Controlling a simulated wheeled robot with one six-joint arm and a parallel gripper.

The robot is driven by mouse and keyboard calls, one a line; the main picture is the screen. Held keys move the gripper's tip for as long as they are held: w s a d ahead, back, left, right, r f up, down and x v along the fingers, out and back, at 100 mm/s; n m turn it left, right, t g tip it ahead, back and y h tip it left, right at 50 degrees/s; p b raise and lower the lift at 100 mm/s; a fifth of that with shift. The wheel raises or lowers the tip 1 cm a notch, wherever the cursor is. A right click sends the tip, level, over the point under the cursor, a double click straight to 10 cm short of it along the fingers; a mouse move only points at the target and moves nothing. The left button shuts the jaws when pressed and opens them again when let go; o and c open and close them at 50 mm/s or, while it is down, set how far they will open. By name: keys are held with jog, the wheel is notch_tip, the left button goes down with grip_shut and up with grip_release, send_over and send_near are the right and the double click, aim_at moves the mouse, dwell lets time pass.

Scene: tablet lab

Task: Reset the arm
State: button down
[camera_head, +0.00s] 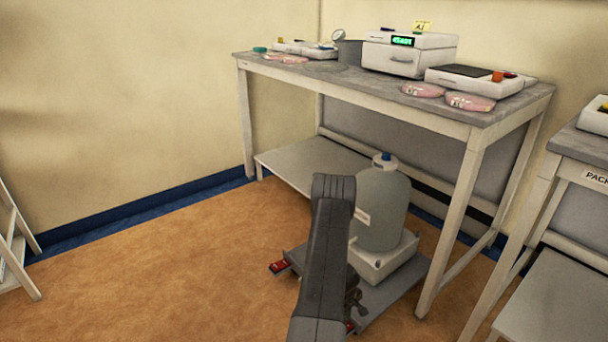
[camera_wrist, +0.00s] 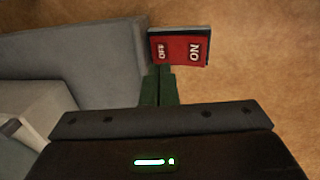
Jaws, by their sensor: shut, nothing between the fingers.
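My gripper (camera_wrist: 158,72) shows in the wrist view with its two dark green fingers together and nothing between them. The fingertips point at the lower edge of a red switch (camera_wrist: 180,48) marked OFF and ON. I cannot tell whether they touch it. In the head view my dark arm (camera_head: 328,250) reaches down in front of a grey platform (camera_head: 398,300) on the floor. The fingers are not clear there, behind the arm. One red switch (camera_head: 279,266) sits at the platform's left corner and another red part (camera_head: 350,327) at its front; I cannot tell which the wrist view shows.
A large translucent bottle (camera_head: 382,210) with a blue cap stands in a white base on the platform. Another bench (camera_head: 585,145) is at the right. Brown floor at the left is clear, with a white frame (camera_head: 18,250) at the edge.

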notch_tip(320, 180, up, 9)
jog(key=p, duration=0.5)
notch_tip(320, 180, down, 11)
jog(key=b, duration=0.7)
jog(key=shift+s+a+b, duration=0.1)
jog(key=shift+a+b, duration=0.05)
jog(key=shift+b, duration=0.25)
jog(key=shift+r+p, duration=0.6)
jog(key=shift+p, duration=0.45)
jog(key=shift+r+p, duration=0.15)
jog(key=shift+p, duration=0.65)
jog(key=shift+p, duration=0.85)
